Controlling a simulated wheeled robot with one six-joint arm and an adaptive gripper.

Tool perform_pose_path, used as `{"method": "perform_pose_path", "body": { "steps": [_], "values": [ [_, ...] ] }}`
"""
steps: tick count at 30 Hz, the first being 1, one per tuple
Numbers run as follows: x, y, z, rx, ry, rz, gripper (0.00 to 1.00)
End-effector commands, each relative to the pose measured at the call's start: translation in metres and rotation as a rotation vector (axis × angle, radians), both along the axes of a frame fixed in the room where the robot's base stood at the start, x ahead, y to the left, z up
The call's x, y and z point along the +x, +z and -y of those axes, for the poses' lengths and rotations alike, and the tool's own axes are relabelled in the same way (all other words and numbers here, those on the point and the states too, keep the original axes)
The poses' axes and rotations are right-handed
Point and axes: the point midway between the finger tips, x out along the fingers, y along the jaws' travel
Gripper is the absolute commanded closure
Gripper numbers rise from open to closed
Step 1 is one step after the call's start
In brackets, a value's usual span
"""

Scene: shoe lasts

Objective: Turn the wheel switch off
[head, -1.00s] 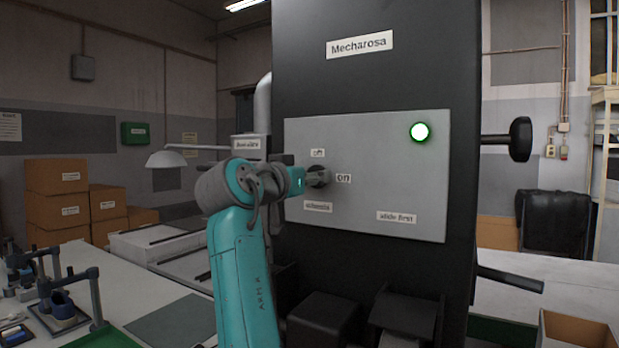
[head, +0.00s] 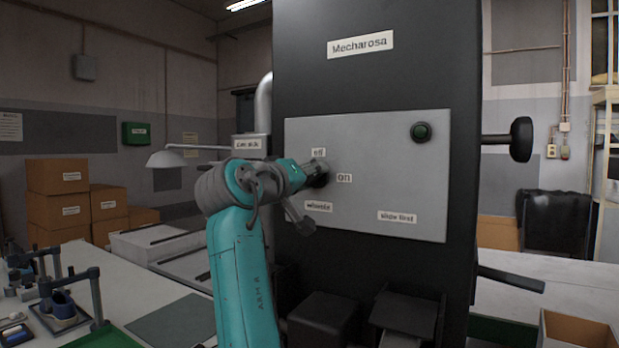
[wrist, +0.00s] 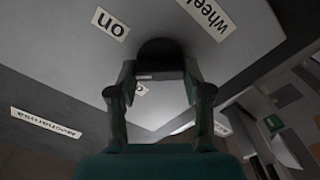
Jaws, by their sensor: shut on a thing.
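The wheel switch (head: 321,181) is a dark round knob on the grey panel (head: 375,150) of the black machine. My gripper (head: 311,174) is at the knob and partly hides it. In the wrist view the two fingers of my gripper (wrist: 160,76) are closed on the sides of the dark knob (wrist: 160,52). The "off" label (head: 318,152) is above the knob, the "on" label (head: 344,178) to its right, and the "wheels" label (head: 318,207) below. The round lamp (head: 421,132) at the panel's upper right is dark green and unlit. The knob's exact pointing is hard to see.
Dark blocks (head: 323,318) stand under the panel. A white bench (head: 130,292) with shoe-last stands lies at left.

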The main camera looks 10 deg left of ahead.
Motion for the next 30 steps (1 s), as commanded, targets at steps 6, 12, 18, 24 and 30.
{"method": "perform_pose_path", "body": {
  "steps": [6, 12, 18, 24, 30],
  "values": [
    [0.0004, -0.0009, -0.0008, -0.193, 0.001, -0.071, 0.85],
    [0.0004, -0.0014, -0.0012, -0.371, 0.001, -0.135, 0.85],
    [0.0005, -0.0020, -0.0015, -0.537, 0.001, -0.195, 0.85],
    [0.0006, -0.0026, -0.0016, -0.670, 0.001, -0.243, 0.85],
    [0.0006, -0.0029, -0.0016, -0.758, 0.001, -0.276, 0.85]
  ]
}}
